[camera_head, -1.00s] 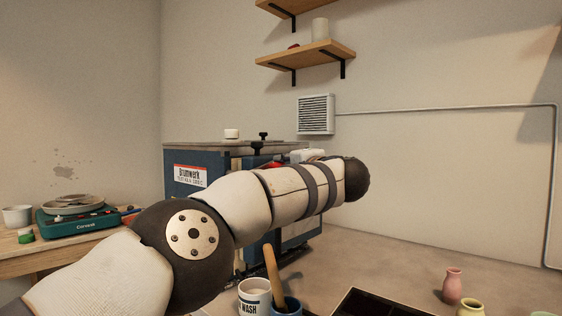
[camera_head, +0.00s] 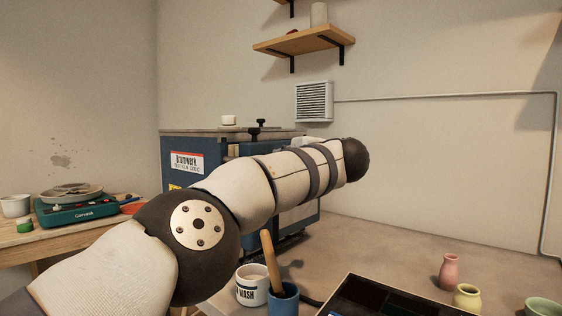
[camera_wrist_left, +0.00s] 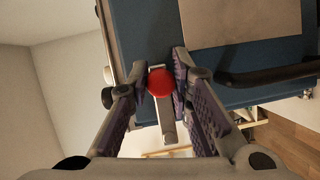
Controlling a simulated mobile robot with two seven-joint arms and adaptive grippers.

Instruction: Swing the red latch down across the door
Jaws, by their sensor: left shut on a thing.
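The blue kiln (camera_head: 180,148) with a "Brumwerk" label stands against the back wall in the head view. My left arm crosses in front of it and hides the latch and my left gripper there. In the left wrist view the red latch knob (camera_wrist_left: 161,83) sits between the fingers of my left gripper (camera_wrist_left: 160,78), which is shut on it. A pale metal bar (camera_wrist_left: 168,122) extends below the knob. The kiln's blue face (camera_wrist_left: 225,65) fills the upper right of that view. My right gripper is not in view.
A blue cup (camera_head: 284,305) with a wooden handle and a white wash pot (camera_head: 252,285) stand below my arm. A pink vase (camera_head: 450,272) and a yellow vase (camera_head: 466,297) are at right. A green scale (camera_head: 78,212) sits on the left bench.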

